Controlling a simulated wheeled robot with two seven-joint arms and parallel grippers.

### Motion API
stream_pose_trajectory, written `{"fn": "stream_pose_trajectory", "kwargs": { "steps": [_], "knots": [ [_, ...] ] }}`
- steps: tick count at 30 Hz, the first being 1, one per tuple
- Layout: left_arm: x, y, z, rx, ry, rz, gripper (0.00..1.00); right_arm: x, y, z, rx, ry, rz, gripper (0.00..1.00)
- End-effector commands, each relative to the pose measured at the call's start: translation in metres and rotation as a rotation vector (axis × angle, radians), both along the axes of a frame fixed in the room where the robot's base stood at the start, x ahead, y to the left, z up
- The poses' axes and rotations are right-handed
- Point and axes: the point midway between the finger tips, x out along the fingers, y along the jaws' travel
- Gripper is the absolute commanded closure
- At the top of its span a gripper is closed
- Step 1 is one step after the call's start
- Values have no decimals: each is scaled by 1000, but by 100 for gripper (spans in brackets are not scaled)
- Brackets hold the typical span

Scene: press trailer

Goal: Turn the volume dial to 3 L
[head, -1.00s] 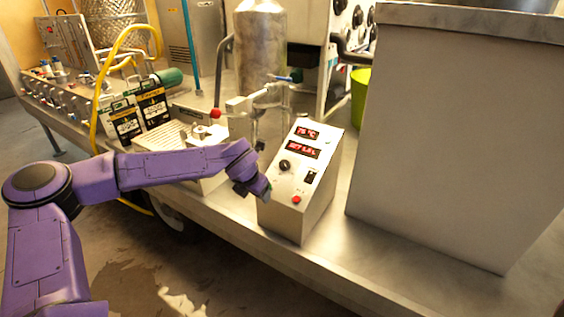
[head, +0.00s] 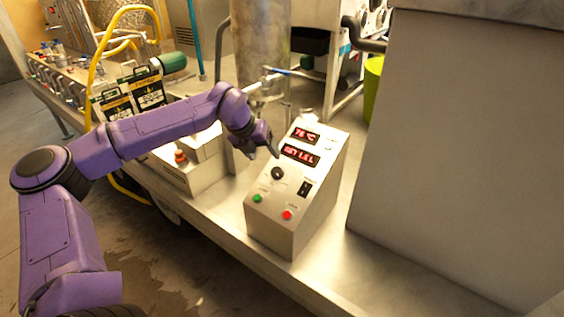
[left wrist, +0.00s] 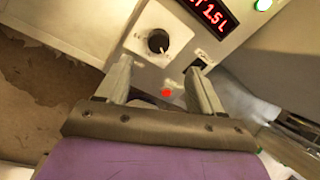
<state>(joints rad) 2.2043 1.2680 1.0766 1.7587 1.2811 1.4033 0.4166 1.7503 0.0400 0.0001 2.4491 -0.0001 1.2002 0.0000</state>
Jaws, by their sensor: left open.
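The control box (head: 272,228) has a sloped white panel with a round black volume dial (head: 278,174). My left gripper (head: 274,150) is just above the dial in the head view, open and empty. In the left wrist view, the dial (left wrist: 158,41) with its white pointer mark lies just beyond the spread fingertips (left wrist: 160,66). The dial appears apart from the fingers. My right gripper is not in view.
The panel also has a 75 °C display (head: 306,136), a black switch (head: 305,188), a green button (head: 257,198) and a red button (head: 287,215). A large metal cabinet (head: 460,150) stands to the right. A metal valve pipe (head: 262,88) is behind the gripper.

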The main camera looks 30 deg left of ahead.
Motion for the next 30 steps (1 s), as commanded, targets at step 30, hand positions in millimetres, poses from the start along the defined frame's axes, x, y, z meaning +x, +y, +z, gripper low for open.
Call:
{"fn": "stream_pose_trajectory", "kwargs": {
  "steps": [30],
  "knots": [
    [42, -8, -93, 2, -1, 8, 72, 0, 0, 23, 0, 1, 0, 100]
  ]
}}
